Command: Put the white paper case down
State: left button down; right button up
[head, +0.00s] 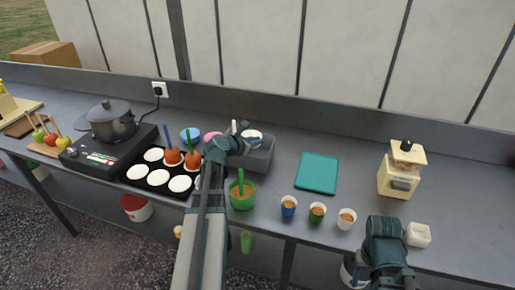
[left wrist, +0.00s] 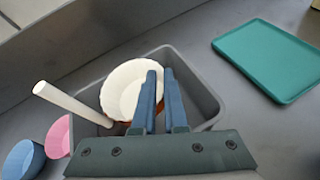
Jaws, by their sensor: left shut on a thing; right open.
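The white paper case (left wrist: 122,88) has a fluted rim and is at the grey bin (left wrist: 205,90) in the left wrist view. It shows small in the head view (head: 253,133). My left gripper (left wrist: 160,75) is shut on the case's right edge. I cannot tell whether the case touches the bin. Something orange-brown shows partly beneath the case. A white stick (left wrist: 72,103) slants beside the case, over the bin's left side. My right gripper (head: 385,228) is open at the lower right, with its fingers hard to see.
A dark tray (head: 160,187) left of my left arm holds several white cases, with two orange-brown apples on sticks. A green pot (head: 242,196), several small cups (head: 317,212), a teal mat (head: 318,172) and a cream machine (head: 402,170) stand to the right. Bare counter lies around the mat.

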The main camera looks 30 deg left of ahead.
pick_arm(q)
notch_tip(320, 180, down, 2)
jog(key=shift+f+b, duration=0.15)
jog(key=shift+b, duration=0.5)
jog(key=shift+a, duration=0.1)
pick_arm(e)
notch_tip(320, 180, down, 2)
jog(key=shift+s+a, duration=0.1)
pick_arm(q)
jog(key=shift+f+b, duration=0.5)
jog(key=c, duration=0.9)
grip_release()
jog(key=shift+c, duration=0.2)
pick_arm(e)
jog(key=shift+f, duration=0.6)
